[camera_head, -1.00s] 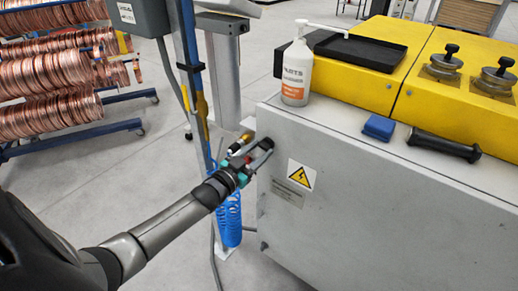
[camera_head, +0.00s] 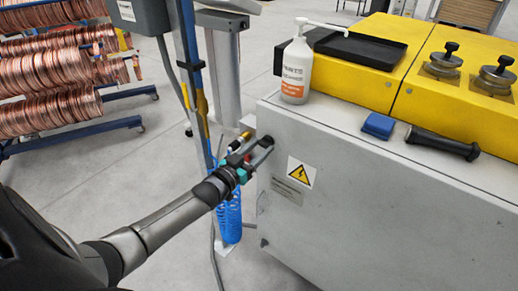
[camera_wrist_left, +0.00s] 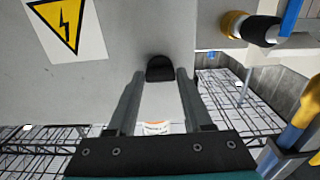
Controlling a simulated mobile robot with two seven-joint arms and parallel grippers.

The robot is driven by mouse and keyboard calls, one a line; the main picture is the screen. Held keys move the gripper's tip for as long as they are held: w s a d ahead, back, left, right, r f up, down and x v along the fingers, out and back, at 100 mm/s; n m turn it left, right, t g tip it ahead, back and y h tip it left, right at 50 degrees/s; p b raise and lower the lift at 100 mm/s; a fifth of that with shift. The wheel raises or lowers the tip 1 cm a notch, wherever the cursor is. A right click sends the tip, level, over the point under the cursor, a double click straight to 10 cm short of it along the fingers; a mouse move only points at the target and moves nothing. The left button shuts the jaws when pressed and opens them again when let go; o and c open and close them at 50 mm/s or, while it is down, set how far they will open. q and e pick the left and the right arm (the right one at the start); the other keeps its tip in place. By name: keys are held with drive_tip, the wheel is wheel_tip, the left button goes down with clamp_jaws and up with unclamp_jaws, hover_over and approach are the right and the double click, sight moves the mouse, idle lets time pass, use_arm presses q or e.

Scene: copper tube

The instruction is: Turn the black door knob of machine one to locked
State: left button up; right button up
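The black door knob (camera_head: 267,140) is on the grey side panel (camera_head: 370,205) of the machine, near its upper left corner. In the left wrist view the knob (camera_wrist_left: 160,68) is a small black rounded piece between my two fingertips. My left gripper (camera_head: 262,152) reaches it from the left. Its fingertips (camera_wrist_left: 160,75) lie on both sides of the knob, which fills the gap between them. The fingers hide part of the knob, and I cannot read its turn marking. My right gripper is in neither view.
A yellow warning sign (camera_head: 301,173) is right of the knob. A yellow-ended fitting (camera_head: 243,137), a post and a blue coiled hose (camera_head: 229,218) stand close left. A white bottle (camera_head: 297,68), a blue block (camera_head: 378,126) and a black handle (camera_head: 443,143) are on top.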

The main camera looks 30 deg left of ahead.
use_arm(q)
drive_tip(key=o, duration=0.4)
drive_tip(key=s, duration=0.5)
drive_tip(key=s+p, duration=0.1)
drive_tip(key=s, duration=0.4)
drive_tip(key=s+a+p, duration=0.1)
drive_tip(key=s, duration=0.4)
drive_tip(key=shift+s+a, duration=0.1)
drive_tip(key=s+d+f+g+y+b, duration=0.15)
drive_tip(key=s+f+g, duration=0.35)
drive_tip(key=f, duration=0.9)
drive_tip(key=s+d+f+g+b, duration=0.1)
drive_tip(key=s+d+f+g, duration=0.15)
drive_tip(key=s+f, duration=0.8)
drive_tip(key=s+d+f+g, duration=0.3)
drive_tip(key=s+f, duration=0.2)
drive_tip(key=f, duration=0.1)
drive_tip(key=s+d+f+m+g+b, duration=0.1)
drive_tip(key=s+d+f+g, duration=0.2)
drive_tip(key=s+f, duration=0.3)
drive_tip(key=s+d+f+g, duration=0.3)
drive_tip(key=s+d+f, duration=0.1)
drive_tip(key=s+f, duration=0.2)
drive_tip(key=shift+s+d+f+m+g+b, duration=0.1)
drive_tip(key=shift+d+f+m+g+b, duration=0.15)
drive_tip(key=shift+d+f+m+b, duration=0.15)
